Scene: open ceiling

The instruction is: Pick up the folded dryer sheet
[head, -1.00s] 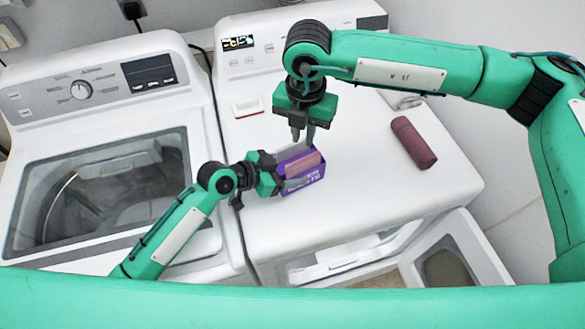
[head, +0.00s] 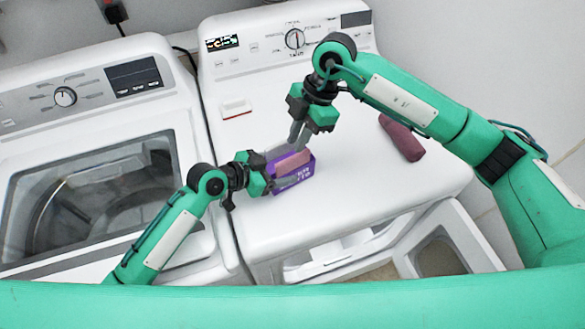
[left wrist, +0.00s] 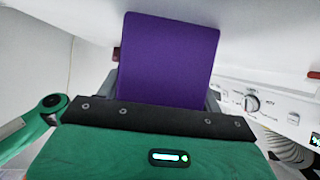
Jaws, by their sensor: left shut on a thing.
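A purple box (head: 303,174) stands on top of the dryer. The pink folded dryer sheet (head: 293,161) shows in its open top. My left gripper (head: 278,170) comes in from the left and is shut on the box, with fingers along its sides. In the left wrist view, the flat purple face of the box (left wrist: 170,58) fills the space between the fingers. My right gripper (head: 296,146) points down, with its fingertips just above or at the back edge of the pink sheet. Whether they touch it, and how wide they are, I cannot tell.
A dark pink roll (head: 402,138) lies on the dryer top (head: 355,190) at the right, partly behind my right arm. A small white and red item (head: 236,109) lies at the back left. The washer (head: 90,190) stands at the left. The dryer door (head: 445,245) hangs open in front.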

